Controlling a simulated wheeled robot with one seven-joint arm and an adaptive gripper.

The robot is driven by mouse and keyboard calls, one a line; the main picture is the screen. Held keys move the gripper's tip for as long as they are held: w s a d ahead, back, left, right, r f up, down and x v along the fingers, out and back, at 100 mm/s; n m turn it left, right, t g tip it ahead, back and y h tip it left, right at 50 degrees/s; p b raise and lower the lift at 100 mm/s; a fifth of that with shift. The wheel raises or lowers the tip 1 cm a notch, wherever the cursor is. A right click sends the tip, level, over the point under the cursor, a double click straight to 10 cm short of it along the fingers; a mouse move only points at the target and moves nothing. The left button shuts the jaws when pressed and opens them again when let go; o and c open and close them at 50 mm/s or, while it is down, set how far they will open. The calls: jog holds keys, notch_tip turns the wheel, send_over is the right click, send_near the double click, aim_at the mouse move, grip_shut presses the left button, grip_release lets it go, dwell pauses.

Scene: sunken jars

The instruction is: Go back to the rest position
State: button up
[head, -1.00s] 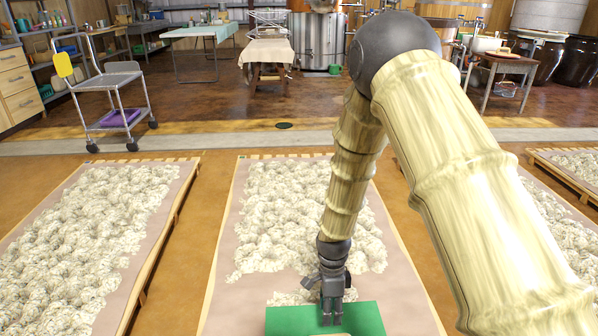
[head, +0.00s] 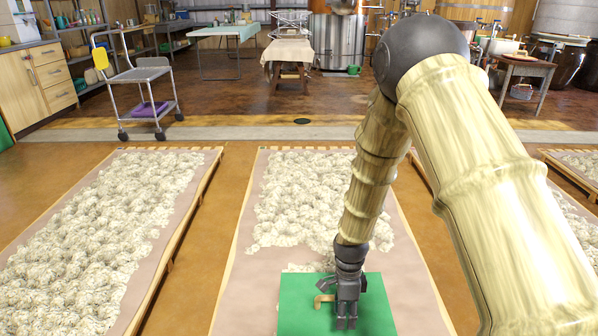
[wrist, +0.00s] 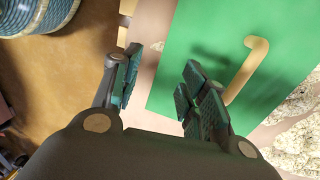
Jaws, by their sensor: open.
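My gripper (head: 346,324) is open and empty, pointing down in front of the green board (head: 291,322) in the head view. A tan hooked handle (head: 322,299) stands up from the board, just left of my gripper in that view. In the wrist view, the two dark teal-padded fingers (wrist: 160,88) are spread apart with nothing between them. The green board (wrist: 200,25) and its tan handle (wrist: 247,72) lie to their right there. The right finger overlaps the handle's lower end in the picture; I cannot tell whether they touch.
The board lies at the near end of a low bed (head: 238,285) heaped with pale clumps. Another bed (head: 140,290) lies to the left, with brown floor between. A striped round vessel (wrist: 35,12) shows in the wrist view. A wheeled cart (head: 145,90) stands behind.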

jog(key=s+d+f+n+t, duration=0.1)
jog(key=s+d+f+n, duration=0.2)
jog(key=s+f+n, duration=0.5)
jog(key=s+d+f+n, duration=0.2)
jog(key=s+d+n, duration=0.2)
jog(key=s, duration=0.9)
jog(key=s+d+f+n+t, duration=0.1)
jog(key=s+d+f+n, duration=0.3)
jog(key=s, duration=0.6)
notch_tip(320, 180, up, 35)
jog(key=n+p, duration=0.1)
jog(key=p, duration=3.4)
jog(key=shift+a+n, duration=0.3)
jog(key=shift+a, duration=0.15)
